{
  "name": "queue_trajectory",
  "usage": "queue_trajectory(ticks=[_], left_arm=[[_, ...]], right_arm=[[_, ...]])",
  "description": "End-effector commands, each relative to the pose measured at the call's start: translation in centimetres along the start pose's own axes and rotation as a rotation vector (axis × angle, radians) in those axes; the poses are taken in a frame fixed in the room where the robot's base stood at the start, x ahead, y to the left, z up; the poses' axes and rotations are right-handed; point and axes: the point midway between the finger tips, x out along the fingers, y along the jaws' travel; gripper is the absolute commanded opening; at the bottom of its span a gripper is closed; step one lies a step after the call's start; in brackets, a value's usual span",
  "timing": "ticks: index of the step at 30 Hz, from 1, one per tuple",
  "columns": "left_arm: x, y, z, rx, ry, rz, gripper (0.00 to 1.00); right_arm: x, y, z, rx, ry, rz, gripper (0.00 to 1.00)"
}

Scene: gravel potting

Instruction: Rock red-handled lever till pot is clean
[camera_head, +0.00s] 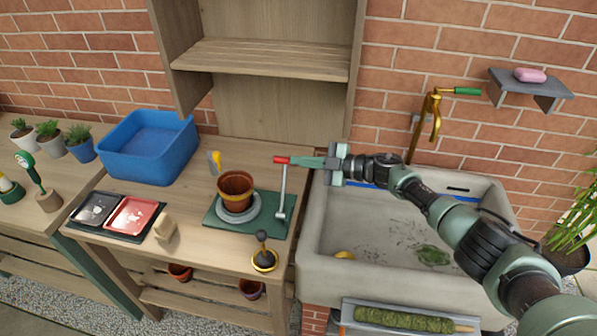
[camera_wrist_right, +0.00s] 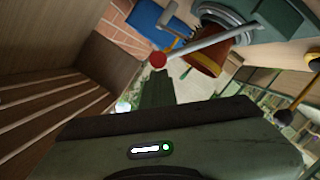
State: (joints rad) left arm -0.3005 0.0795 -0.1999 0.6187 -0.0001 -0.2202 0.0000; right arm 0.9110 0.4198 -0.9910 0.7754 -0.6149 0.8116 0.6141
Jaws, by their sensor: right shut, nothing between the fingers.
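The brown terracotta pot (camera_head: 236,182) stands upright on a round grey turntable (camera_head: 257,213) on a green base plate (camera_head: 212,221). Its outside looks orange-brown with darker patches; its inside is dark. A grey metal lever (camera_head: 283,190) rises at the plate's right side, with a red handle (camera_head: 281,160) on top. My right gripper (camera_head: 304,162) is shut, its fingertips at the right side of the red handle, not around it. In the wrist view the red end (camera_wrist_right: 158,59) shows just beyond the shut fingers (camera_wrist_right: 157,90); contact is unclear. The pot (camera_wrist_right: 208,58) shows there too. My left gripper is out of view.
A blue bin (camera_head: 135,168), a black tray and a red tray (camera_head: 132,215), and a tan block (camera_head: 165,227) lie left of the pot. A black-knobbed tool (camera_head: 264,255) stands in front. The grey sink (camera_head: 330,225) lies right, under my right arm. A wooden shelf (camera_head: 262,57) rises behind.

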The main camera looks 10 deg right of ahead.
Motion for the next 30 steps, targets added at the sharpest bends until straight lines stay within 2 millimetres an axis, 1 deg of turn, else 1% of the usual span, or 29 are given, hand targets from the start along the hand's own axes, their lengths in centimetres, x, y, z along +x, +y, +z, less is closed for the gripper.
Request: queue_trajectory(ticks=[1, 3, 10, 26, 30], left_arm=[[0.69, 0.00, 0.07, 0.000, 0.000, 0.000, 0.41], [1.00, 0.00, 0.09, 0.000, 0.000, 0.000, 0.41], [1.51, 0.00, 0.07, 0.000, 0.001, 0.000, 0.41], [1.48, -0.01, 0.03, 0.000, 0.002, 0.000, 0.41], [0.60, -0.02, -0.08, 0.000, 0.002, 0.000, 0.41]], right_arm=[[0.11, -0.31, 0.62, -0.004, -0.003, 0.000, 0.00], [0.15, -0.30, 0.87, -0.004, -0.002, 0.000, 0.00], [0.27, -0.25, 1.24, -0.006, -0.002, 0.000, 0.00], [0.24, -0.13, 1.30, -0.007, -0.004, 0.001, 0.00], [0.03, 0.41, 0.65, -0.008, -0.003, 0.001, 0.00]])
